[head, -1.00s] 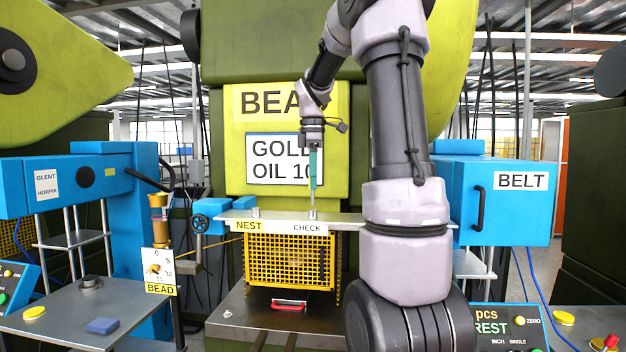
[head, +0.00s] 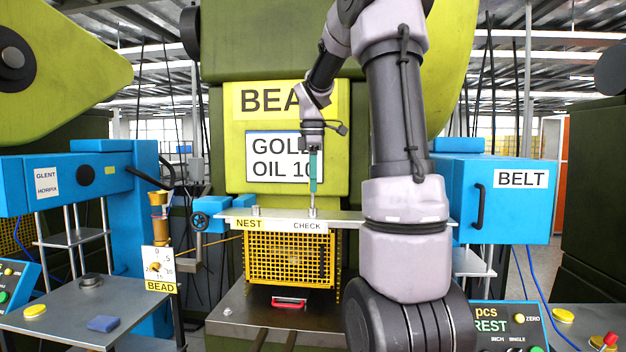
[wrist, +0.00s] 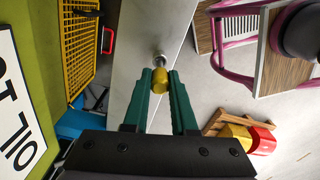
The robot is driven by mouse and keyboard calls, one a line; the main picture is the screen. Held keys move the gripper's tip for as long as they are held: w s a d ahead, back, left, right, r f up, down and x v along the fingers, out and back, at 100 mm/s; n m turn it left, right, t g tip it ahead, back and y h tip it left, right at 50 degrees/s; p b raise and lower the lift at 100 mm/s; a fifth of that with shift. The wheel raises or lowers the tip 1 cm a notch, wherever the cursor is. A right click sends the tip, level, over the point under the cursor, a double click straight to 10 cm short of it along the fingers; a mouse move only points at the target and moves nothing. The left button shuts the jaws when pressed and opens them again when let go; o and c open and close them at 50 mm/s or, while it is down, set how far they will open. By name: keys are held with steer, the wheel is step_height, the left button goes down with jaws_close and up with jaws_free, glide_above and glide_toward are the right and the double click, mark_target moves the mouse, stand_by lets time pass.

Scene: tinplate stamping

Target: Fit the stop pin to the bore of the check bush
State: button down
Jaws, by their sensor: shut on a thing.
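My gripper (head: 313,192) has teal fingers pointing down over the CHECK end of the metal shelf. It is shut on the stop pin, whose yellow part (wrist: 159,78) shows between the fingertips in the wrist view. In the head view a thin grey length of the stop pin (head: 313,200) shows below the fingers. The small metal check bush (head: 313,212) stands on the shelf directly under it; its metal also shows just past the yellow part in the wrist view (wrist: 160,60). The pin looks upright and in line with the bush. How far its tip is in the bore is hidden.
The narrow shelf (head: 385,222) carries NEST and CHECK labels, with another small metal fitting (head: 256,211) at NEST. A yellow mesh guard (head: 285,259) hangs below. The green press is close behind.

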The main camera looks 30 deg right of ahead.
steer(key=shift+f, duration=0.85)
steer(key=c, duration=0.6)
jaws_free()
steer(key=shift+c, duration=0.2)
step_height(320, 180, up, 11)
steer(key=shift+f, duration=0.1)
steer(key=s+a+f+m+t+y, duration=0.1)
steer(key=s+a+f+m+t, duration=0.2)
steer(key=s+a+m, duration=0.3)
steer(key=s+a+f+m+t+y, duration=0.1)
steer(key=s+a+f+m+t, duration=0.3)
steer(key=s+a+m, duration=0.3)
steer(key=s+m, duration=0.4)
steer(key=s, duration=0.2)
steer(key=shift+s+a+f+m, duration=0.15)
steer(key=shift+s+f+m, duration=0.15)
steer(key=shift+m, duration=0.1)
